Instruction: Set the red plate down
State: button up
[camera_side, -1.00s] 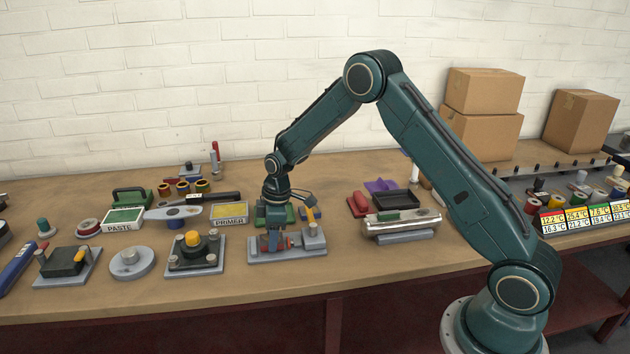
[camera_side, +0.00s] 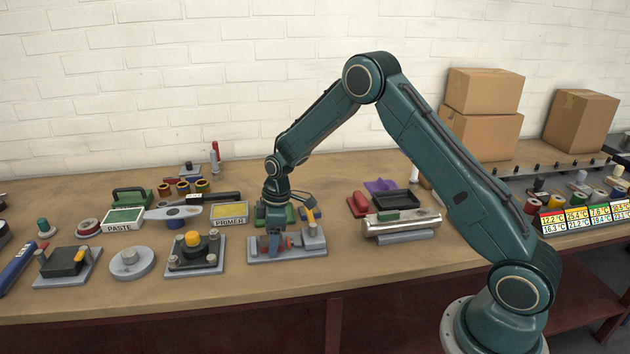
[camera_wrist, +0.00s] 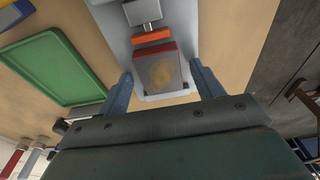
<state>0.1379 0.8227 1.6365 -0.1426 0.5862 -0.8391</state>
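The red plate (camera_wrist: 160,72), with red edges and a grey top bearing a tan round patch, lies on the light grey fixture (camera_wrist: 112,14) in the wrist view. My gripper (camera_wrist: 164,88) is open, with one blue-grey finger on each side of the plate and a narrow gap showing on both sides. An orange block (camera_wrist: 151,36) and a grey metal block (camera_wrist: 142,11) stand in line beyond the plate. In the side view my gripper (camera_side: 275,250) is down at the same fixture (camera_side: 258,254), and its fingers partly hide the plate.
A green tray (camera_wrist: 50,68) lies to the left in the wrist view. In the side view a black-and-yellow unit on a plate (camera_side: 194,252) stands left of the fixture, and a metal cylinder on a stand (camera_side: 402,222) stands right. Bare bench lies in front.

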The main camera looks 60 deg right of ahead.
dwell(0.4)
notch_tip(320, 180, up, 14)
jog(key=s+d, duration=0.1)
jog(key=shift+s+d+f, duration=0.2)
jog(key=shift+s+d, duration=0.05)
dwell(0.3)
dwell(0.3)
grip_shut()
dwell(1.4)
